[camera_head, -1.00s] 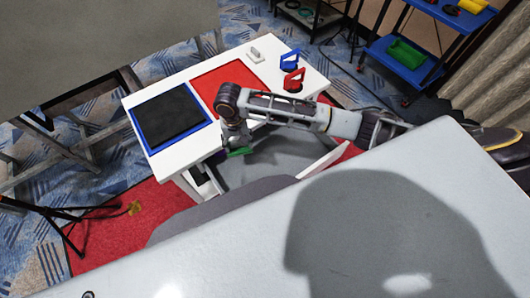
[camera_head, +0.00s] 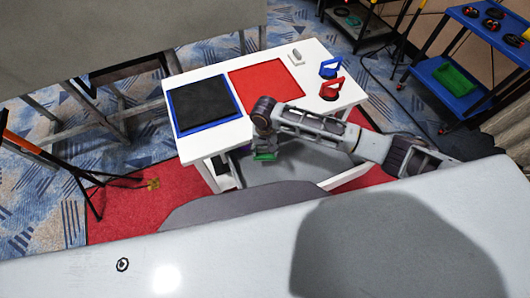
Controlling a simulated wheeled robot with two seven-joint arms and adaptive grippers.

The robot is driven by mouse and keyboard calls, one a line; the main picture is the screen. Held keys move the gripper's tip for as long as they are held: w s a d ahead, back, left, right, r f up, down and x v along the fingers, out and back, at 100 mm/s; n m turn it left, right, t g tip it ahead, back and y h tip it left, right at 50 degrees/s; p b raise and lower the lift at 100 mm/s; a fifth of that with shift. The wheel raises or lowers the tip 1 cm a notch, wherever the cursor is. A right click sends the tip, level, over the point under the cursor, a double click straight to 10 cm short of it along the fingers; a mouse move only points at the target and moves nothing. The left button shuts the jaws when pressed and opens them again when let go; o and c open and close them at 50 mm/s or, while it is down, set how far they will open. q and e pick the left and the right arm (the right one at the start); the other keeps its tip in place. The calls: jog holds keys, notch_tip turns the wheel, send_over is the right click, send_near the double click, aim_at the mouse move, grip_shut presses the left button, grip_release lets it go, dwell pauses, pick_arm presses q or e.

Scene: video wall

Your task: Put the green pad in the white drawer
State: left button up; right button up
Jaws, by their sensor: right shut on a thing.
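My right gripper (camera_head: 264,148) points down at the front edge of the white table (camera_head: 318,52). White panels show below the tabletop, with a dark gap by the left one (camera_head: 222,175). I cannot tell which part is the white drawer. My left gripper is out of view.
The tabletop holds a blue-framed black pad (camera_head: 204,104), a red mat (camera_head: 265,80), and blue (camera_head: 330,67) and red (camera_head: 331,89) handled items. A blue shelf (camera_head: 440,75) with a green bin stands right. A pale surface (camera_head: 230,250) fills the foreground.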

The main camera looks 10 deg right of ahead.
aim_at(265, 154)
jog(key=shift+f, duration=1.85)
jog(key=shift+f, duration=0.6)
jog(key=o, duration=0.9)
notch_tip(265, 154, up, 13)
jog(key=shift+r, duration=0.1)
